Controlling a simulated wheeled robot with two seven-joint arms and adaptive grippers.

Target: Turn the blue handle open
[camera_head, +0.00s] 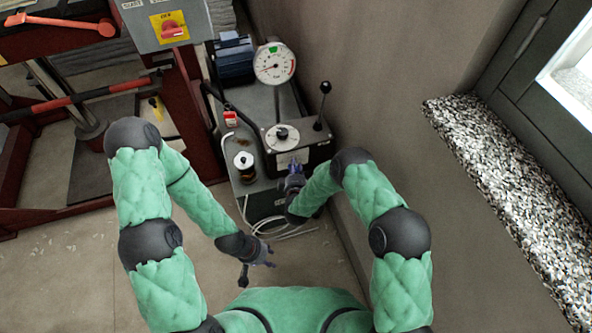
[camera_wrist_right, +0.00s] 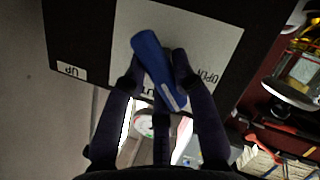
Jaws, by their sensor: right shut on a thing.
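The blue handle (camera_wrist_right: 152,62) shows in the right wrist view, set on a light plate on a dark box. It lies slanted, its upper end to the left. My right gripper (camera_wrist_right: 158,80) has a finger on either side of the handle and is shut on it. In the head view my right gripper (camera_head: 293,178) is at the front of the machine, and the handle is mostly hidden there. My left gripper (camera_head: 260,264) is open and empty, low in the middle above the floor, apart from the machine.
The machine carries a round gauge (camera_head: 274,63), a black-knobbed lever (camera_head: 322,100) and a dial (camera_head: 282,134). Loose white hoses (camera_head: 290,232) lie by its base. A red frame (camera_head: 190,120) stands left, a wall and stone sill (camera_head: 500,185) right.

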